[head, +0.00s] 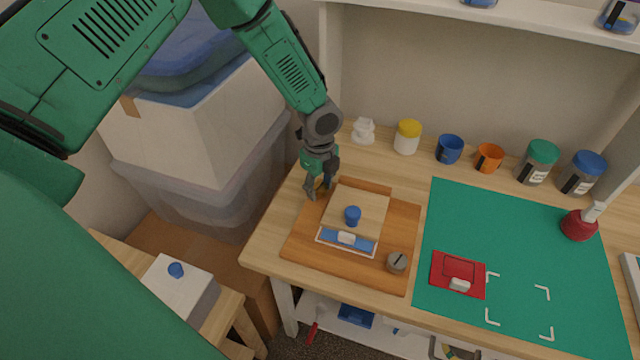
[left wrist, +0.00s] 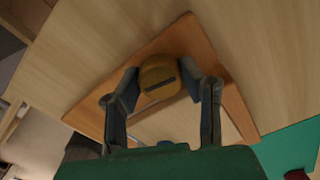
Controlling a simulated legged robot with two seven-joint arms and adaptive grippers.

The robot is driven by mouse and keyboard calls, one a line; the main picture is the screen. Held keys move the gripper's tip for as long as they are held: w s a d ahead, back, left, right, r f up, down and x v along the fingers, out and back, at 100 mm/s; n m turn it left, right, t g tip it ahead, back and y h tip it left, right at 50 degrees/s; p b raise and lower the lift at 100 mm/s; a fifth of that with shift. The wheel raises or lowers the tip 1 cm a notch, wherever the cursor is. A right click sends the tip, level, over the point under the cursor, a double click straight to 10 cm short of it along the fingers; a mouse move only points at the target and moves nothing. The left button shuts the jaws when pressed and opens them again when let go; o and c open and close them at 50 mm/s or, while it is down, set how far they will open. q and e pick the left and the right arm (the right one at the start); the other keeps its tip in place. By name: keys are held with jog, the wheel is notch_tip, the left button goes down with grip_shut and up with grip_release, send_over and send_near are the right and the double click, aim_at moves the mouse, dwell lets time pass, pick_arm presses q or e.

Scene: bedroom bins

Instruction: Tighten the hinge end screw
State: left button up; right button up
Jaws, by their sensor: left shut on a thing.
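A brown wooden board (head: 300,247) lies on the table and also shows in the left wrist view (left wrist: 88,112). On it is a pale wooden panel (head: 365,205) with a blue knob (head: 353,215) and a blue strip with a white piece (head: 346,238) along its near edge. A grey slotted screw (head: 397,262) stands at the board's near right corner. My left gripper (head: 320,190) is at the board's far left corner. In the left wrist view its fingers close on both sides of a brass slotted screw head (left wrist: 158,82). My right gripper is out of view.
A green mat (head: 520,240) with a red case (head: 458,275) lies to the right. Jars, a blue mug (head: 450,149) and an orange mug (head: 489,158) line the back.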

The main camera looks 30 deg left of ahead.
aim_at(320, 185)
pick_arm(q)
jog(key=shift+w+r, duration=0.15)
jog(key=shift+w, duration=0.05)
jog(key=o, duration=1.1)
jog(key=shift+o, duration=0.2)
jog(key=shift+s, duration=0.1)
notch_tip(320, 185, up, 12)
